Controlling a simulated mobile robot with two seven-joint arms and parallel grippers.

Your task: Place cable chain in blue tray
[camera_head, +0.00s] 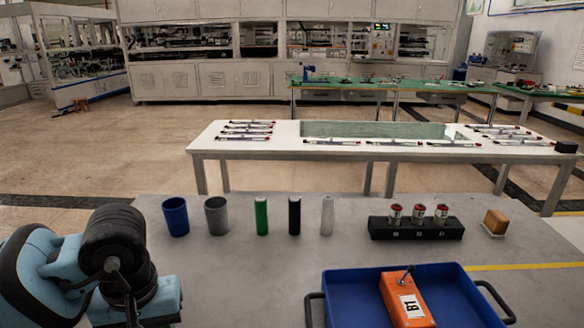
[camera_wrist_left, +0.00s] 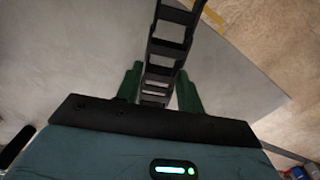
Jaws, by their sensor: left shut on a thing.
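The black cable chain (camera_wrist_left: 168,47) shows in the left wrist view as a ladder-like strip of links. It runs from between the green fingers up past the top edge of the view. My left gripper (camera_wrist_left: 160,86) is shut on it, one finger on each side. In the head view my left arm comes in at the lower left, and I cannot make out the chain or fingers there. The blue tray (camera_head: 448,284) lies at the front right of the grey table, partly cut off by the bottom edge. An orange box (camera_head: 405,300) with a lever lies in it. My right gripper is not in view.
On the grey table (camera_head: 260,275) stand a blue cup (camera_head: 176,217), a grey cup (camera_head: 217,216), green, black and clear cylinders, a black block (camera_head: 415,229) with three red-topped canisters, and an orange-brown block (camera_head: 496,221). The table between left arm and tray is clear.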

